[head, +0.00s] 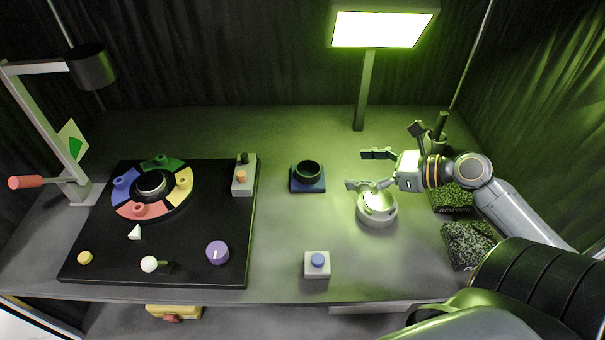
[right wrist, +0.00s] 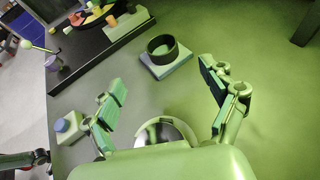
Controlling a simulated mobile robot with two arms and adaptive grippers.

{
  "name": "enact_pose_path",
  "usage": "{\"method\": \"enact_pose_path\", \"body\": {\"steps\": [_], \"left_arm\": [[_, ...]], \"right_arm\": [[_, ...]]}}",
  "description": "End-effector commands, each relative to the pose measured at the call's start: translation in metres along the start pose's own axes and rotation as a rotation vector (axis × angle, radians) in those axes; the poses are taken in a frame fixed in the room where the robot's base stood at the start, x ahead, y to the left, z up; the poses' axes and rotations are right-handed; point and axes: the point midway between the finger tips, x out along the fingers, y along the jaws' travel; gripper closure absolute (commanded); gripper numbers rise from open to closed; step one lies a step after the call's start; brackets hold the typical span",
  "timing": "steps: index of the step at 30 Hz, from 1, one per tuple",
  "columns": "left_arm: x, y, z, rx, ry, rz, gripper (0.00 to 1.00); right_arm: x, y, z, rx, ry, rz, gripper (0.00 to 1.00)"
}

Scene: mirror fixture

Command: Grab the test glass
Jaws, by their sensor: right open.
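No thing is plainly a test glass. A dark round cup or ring (head: 307,169) stands upright on a blue square base (head: 308,186) mid-table; it also shows in the right wrist view (right wrist: 162,47). A round pale fixture (head: 377,213) with a bright shiny top stands to its right; its top shows partly in the right wrist view (right wrist: 165,132), partly hidden by my gripper. My right gripper (head: 367,170) is open and empty. Its fingers point left toward the dark cup, apart from it, and its near finger overlaps the round fixture's top edge. My left gripper is not seen.
A black board (head: 215,180) with a coloured ring, knobs and a switch fills the left. A blue button box (head: 317,265) stands at the front. A lamp post (head: 364,90) rises at the back. Speckled blocks (head: 468,245) lie at right. Table between cup and gripper is clear.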

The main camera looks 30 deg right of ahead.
Motion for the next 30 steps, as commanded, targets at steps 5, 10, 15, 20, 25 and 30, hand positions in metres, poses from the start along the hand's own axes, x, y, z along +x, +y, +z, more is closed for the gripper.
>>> {"method": "enact_pose_path", "body": {"steps": [5,10,15,20,25,30], "left_arm": [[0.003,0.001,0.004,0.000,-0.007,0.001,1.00],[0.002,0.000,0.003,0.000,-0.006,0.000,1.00],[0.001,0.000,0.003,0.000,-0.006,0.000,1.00],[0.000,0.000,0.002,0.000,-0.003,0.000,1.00],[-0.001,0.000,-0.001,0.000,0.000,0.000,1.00],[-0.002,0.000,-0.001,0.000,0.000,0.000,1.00]], "right_arm": [[0.015,0.000,-0.002,0.001,-0.001,0.002,0.16],[0.045,0.000,-0.001,-0.001,-0.002,0.002,0.16],[0.071,-0.001,-0.001,-0.001,-0.003,0.000,0.16],[0.083,0.000,-0.002,-0.001,0.000,0.000,0.16],[0.094,0.000,-0.002,0.000,-0.002,0.000,0.16],[0.119,0.000,-0.001,0.000,-0.003,0.000,0.16]]}}
